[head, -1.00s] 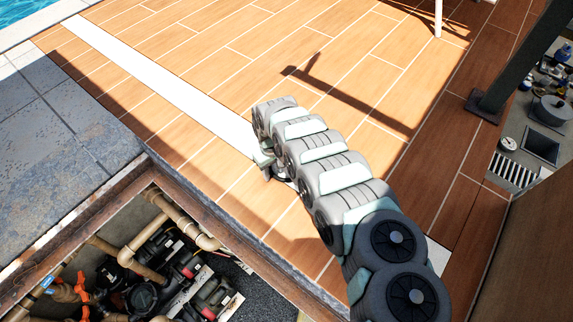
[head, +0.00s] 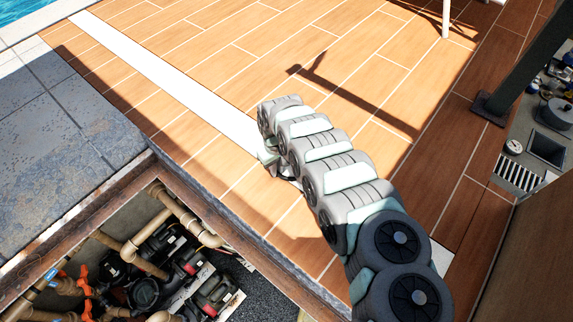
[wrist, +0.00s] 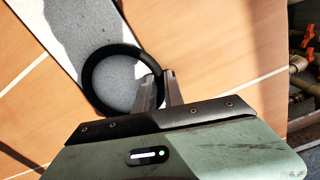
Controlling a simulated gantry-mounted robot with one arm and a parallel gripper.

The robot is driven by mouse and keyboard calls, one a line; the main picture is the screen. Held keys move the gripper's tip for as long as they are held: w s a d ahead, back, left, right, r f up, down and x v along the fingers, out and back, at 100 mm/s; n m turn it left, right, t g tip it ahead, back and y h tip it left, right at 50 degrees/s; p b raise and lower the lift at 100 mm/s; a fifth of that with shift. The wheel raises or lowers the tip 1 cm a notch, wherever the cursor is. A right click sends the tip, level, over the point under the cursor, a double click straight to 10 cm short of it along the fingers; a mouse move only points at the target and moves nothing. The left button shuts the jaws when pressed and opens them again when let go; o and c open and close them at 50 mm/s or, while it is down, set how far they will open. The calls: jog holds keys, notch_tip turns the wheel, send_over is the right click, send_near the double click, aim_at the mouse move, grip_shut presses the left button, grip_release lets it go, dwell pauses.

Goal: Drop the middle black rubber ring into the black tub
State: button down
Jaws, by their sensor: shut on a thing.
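My gripper (wrist: 161,76) is shut on the ring's right side. In the head view my gripper (head: 270,160) is at the far end of the arm, over the tiled deck just beyond the pit edge. I cannot make out a black tub in either view.
The open pit (head: 110,240) holds pipes (head: 130,245) and pumps (head: 175,255) at lower left. The wooden-looking tiled deck (head: 220,60) is largely clear.

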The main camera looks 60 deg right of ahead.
jog(key=shift+r, duration=0.1)
notch_tip(320, 180, up, 20)
jog(key=p, duration=0.2)
dwell(0.8)
jog(key=shift+w+a, duration=0.1)
